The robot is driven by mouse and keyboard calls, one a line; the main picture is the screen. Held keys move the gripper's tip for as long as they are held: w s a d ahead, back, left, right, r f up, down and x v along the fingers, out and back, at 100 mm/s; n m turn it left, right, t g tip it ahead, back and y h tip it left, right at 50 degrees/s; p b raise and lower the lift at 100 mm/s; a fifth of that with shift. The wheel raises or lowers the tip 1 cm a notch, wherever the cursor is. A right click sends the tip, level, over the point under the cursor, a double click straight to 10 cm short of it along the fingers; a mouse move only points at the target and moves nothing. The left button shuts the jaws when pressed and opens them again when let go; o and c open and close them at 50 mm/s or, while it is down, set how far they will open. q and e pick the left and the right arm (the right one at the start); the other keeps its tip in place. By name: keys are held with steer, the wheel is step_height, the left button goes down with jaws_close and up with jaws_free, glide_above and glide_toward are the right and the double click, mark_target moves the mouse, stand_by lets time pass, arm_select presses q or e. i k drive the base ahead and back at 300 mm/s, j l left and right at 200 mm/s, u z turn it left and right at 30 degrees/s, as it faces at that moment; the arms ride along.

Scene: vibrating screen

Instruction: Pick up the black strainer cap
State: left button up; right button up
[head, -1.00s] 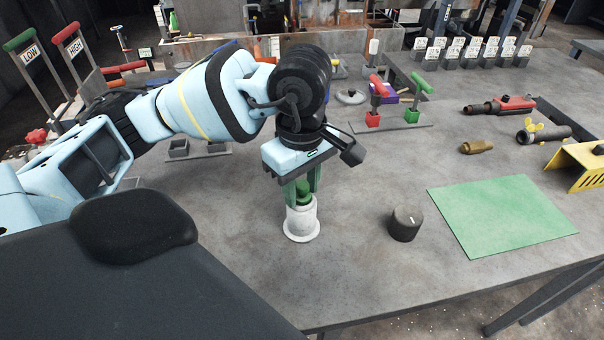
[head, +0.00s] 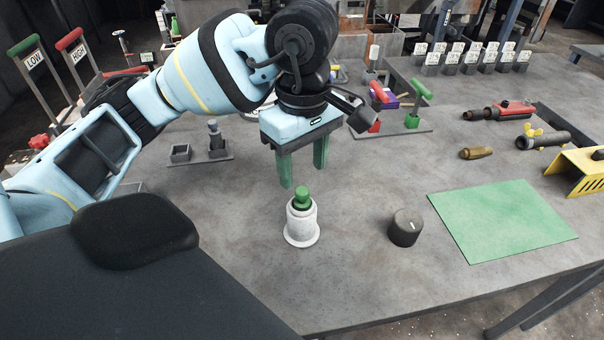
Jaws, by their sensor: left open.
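The black strainer cap (head: 405,228) is a short dark cylinder with a white mark on top. It stands on the grey table in the head view, left of the green mat. My left gripper (head: 304,178) is open and empty, with green fingers pointing down. It hangs above and behind a white cylindrical holder (head: 302,224) that has a green knobbed piece (head: 302,197) in its top. The cap is to the right of the gripper and nearer the table's front edge. My right gripper is not in view.
A green mat (head: 502,221) lies right of the cap. A yellow bracket (head: 580,172), a brass fitting (head: 477,153) and a red-and-black tool (head: 498,110) lie at the right. Red and green handled parts (head: 417,104) stand behind. The table around the cap is clear.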

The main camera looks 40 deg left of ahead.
mark_target(406, 225)
steer(key=k, duration=1)
